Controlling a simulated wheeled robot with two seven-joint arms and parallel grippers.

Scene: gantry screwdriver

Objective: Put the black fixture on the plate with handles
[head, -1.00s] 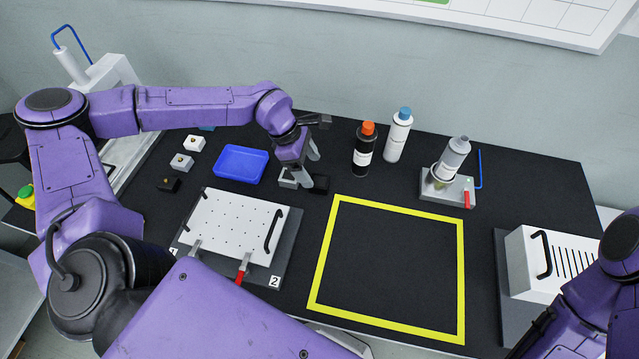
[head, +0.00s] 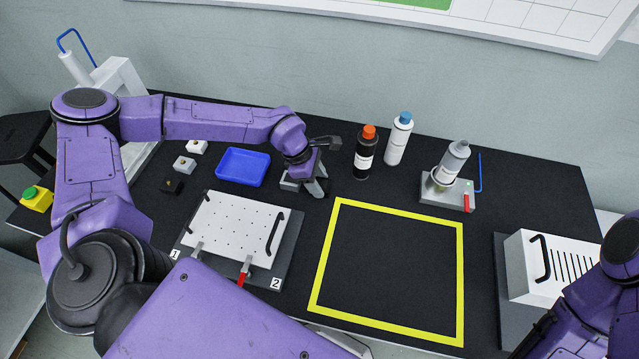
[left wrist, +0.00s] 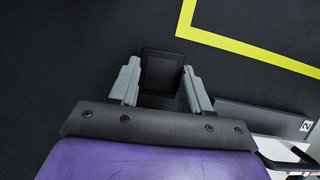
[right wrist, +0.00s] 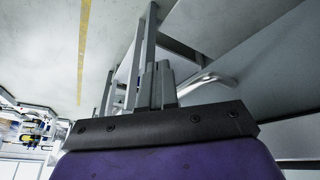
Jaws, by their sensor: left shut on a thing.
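The white plate with handles (head: 232,222) lies on a grey base at the left of the table, with a black handle at each side. Its corner shows at the lower right of the left wrist view (left wrist: 285,149). My left gripper (head: 317,190) is low behind the plate's right end. In the left wrist view the black fixture (left wrist: 161,72) is between its fingers, and the gripper is shut on it. The fixture is mostly hidden by the gripper in the head view. My right gripper (right wrist: 157,85) is shut and empty, away from these things.
Black (head: 363,155) and white (head: 397,140) bottles stand behind. A yellow square outline (head: 322,262) encloses free table. Red-tipped clamps (head: 244,270) are at the plate's front edge.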

